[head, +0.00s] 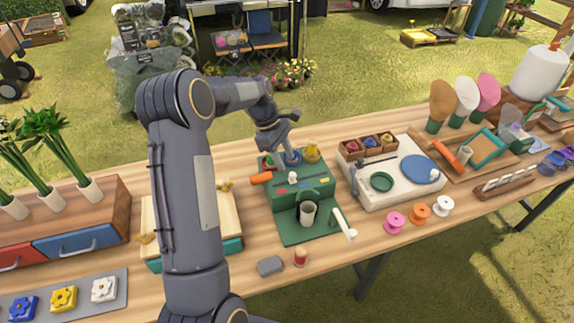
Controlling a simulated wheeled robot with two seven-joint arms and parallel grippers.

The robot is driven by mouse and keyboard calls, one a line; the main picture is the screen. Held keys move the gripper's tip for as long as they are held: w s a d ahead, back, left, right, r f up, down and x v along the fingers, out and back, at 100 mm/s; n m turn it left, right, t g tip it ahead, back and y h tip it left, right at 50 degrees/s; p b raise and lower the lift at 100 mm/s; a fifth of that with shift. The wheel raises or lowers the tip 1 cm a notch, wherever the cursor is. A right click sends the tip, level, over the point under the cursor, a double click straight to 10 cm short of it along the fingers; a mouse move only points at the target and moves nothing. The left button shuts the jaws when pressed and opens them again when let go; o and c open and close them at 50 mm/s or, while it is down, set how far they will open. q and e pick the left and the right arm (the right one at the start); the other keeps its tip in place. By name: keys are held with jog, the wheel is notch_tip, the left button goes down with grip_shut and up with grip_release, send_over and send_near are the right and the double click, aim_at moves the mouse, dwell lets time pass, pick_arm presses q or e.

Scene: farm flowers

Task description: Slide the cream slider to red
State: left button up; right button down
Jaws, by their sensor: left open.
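A green box-like device (283,205) stands mid-table. A small cream knob (292,177), which looks like the cream slider, sits on its upper face. Small coloured marks, including a red one (281,191), lie just below the knob; which mark it lines up with is too small to tell. My left gripper (291,150) is open, pointing down over the back of the device, just behind the knob and apart from it. It partly covers a blue round piece (292,160) there. My right gripper is not in view.
An orange handle (261,178) sticks out left of the device, and a white-ended lever (345,225) at its right front. A grey cup (307,213) stands in front. A yellow round piece (312,153) is close right of my gripper. A white board (391,177) lies further right.

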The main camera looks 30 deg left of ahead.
aim_at(292, 174)
pick_arm(q)
jog(key=shift+p+x, duration=0.35)
jog(key=shift+x, duration=2.15)
jog(key=shift+c, duration=0.2)
grip_shut()
